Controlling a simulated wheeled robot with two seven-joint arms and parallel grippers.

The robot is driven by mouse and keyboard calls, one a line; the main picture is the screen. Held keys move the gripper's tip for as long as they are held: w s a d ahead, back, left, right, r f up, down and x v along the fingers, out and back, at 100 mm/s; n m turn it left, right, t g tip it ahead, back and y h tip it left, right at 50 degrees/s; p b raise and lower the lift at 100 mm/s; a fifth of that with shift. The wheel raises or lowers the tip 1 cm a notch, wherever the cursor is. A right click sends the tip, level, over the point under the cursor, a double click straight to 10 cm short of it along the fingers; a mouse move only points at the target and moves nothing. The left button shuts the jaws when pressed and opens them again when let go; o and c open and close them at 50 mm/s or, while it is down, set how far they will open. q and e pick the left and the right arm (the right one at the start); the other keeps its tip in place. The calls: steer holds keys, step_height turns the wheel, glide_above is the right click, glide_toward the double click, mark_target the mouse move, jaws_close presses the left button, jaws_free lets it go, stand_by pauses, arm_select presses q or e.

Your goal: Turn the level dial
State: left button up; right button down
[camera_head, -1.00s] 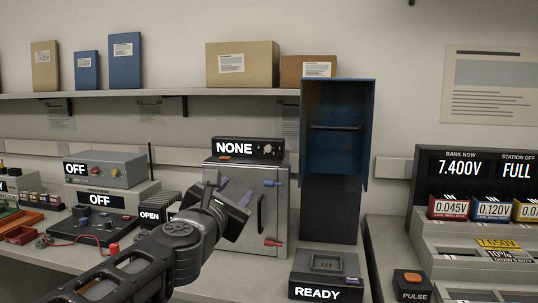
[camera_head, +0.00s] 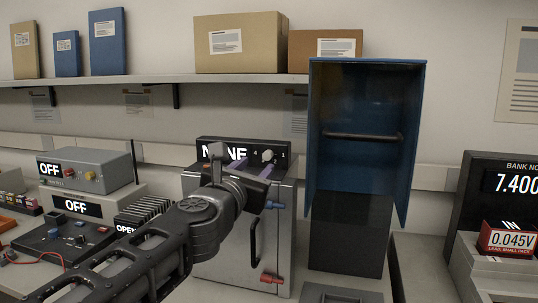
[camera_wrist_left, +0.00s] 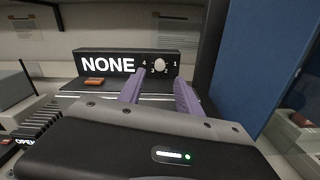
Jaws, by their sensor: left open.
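The level dial is a pale round knob (camera_head: 268,155) with small numbers around it, on the front of a black panel reading NONE (camera_head: 240,150). The panel stands on top of a grey metal box (camera_head: 272,235). In the left wrist view the dial (camera_wrist_left: 160,64) shows just beyond and between my purple fingertips. My left gripper (camera_head: 240,166) is open and empty, close in front of the panel; in the left wrist view its fingers (camera_wrist_left: 160,84) point toward the dial. It covers part of the word NONE in the head view. I cannot see contact with the dial. My right gripper is out of view.
A tall blue open cabinet (camera_head: 360,85) stands right of the grey box. Blue (camera_head: 275,205) and red (camera_head: 272,279) levers and a black handle (camera_head: 254,243) are on the box front. An orange button (camera_wrist_left: 94,81) lies before the panel. Grey OFF units (camera_head: 85,165) stand left.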

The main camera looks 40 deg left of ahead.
mark_target(267, 156)
arm_select(q)
steer(key=b+x, duration=0.1)
steer(key=x, duration=0.6)
steer(key=shift+w+a, duration=0.1)
steer(key=shift+w, duration=0.25)
steer(key=shift+c, duration=0.4)
jaws_close()
